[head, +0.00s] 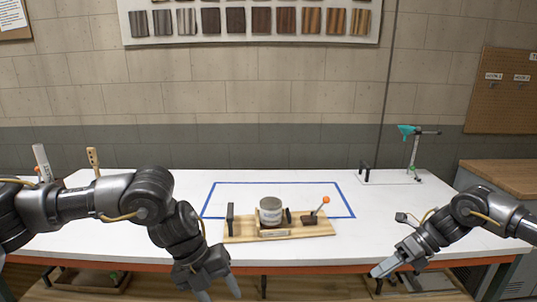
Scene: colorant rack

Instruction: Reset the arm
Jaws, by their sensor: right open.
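My left arm comes in from the left, and its gripper (218,291) points down at the front edge of the table, left of the wooden fixture. Its two fingers show apart with nothing seen between them; their tips are partly cut off by the picture's bottom. My right gripper (386,271) is at the table's front edge on the right, pointing down and left. It is open and I see nothing held in it. Both grippers are apart from the fixture.
A wooden fixture board (237,234) with a grey can (271,205) and an orange-knobbed lever (321,206) sits mid-table by a blue tape outline (286,183). A teal tool (408,131) on a stand is at back right.

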